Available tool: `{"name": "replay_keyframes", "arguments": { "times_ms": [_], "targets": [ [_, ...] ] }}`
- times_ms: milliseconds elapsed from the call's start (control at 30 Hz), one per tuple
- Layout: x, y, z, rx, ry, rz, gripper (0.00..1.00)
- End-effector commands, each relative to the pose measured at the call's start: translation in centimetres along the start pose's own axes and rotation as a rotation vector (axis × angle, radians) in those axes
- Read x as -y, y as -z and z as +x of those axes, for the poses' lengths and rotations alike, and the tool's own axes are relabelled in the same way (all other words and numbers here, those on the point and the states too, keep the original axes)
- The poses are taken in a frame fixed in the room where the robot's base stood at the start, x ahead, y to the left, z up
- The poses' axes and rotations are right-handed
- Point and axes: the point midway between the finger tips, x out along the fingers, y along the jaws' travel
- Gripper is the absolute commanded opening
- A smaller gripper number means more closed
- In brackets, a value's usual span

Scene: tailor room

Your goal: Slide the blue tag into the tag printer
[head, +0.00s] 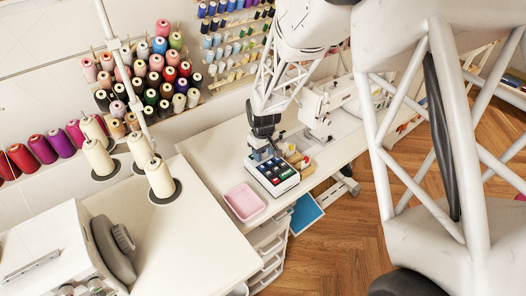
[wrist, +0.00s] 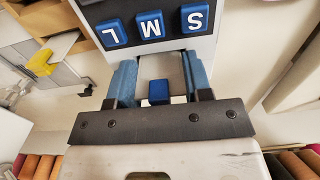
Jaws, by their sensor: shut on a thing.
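The tag printer (head: 271,172) is a pale box with a dark top and rows of coloured keys, on the white table in the head view. Blue keys marked S, M and L show upside down on its face (wrist: 166,47) in the wrist view. My gripper (head: 262,152) is at the printer's back left edge. In the wrist view its two blue fingers stand apart around a pale grey span with a small blue block, the blue tag (wrist: 159,90). It is shut on this tag, close to the printer. The slot and any contact with it are hidden.
A pink tray (head: 244,202) stands left of the printer near the table's front edge. Small yellow and wooden items (head: 299,162) sit close at its right. A sewing machine (head: 345,100) stands behind. Cream thread cones (head: 160,179) stand on the left table.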

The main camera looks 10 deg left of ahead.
Motion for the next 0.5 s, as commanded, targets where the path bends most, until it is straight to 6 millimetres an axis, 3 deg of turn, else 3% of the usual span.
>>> {"name": "replay_keyframes", "arguments": {
  "times_ms": [233, 267, 433, 500],
  "targets": [
    [0.01, -0.01, 0.55, 0.001, 0.0, 0.0, 0.24],
    [0.0, -0.01, 0.57, 0.001, 0.0, 0.0, 0.47],
    [0.01, -0.01, 0.55, 0.001, 0.0, 0.0, 0.73],
    [0.01, -0.02, 0.56, 0.001, 0.0, 0.0, 0.75]
  ]
}}
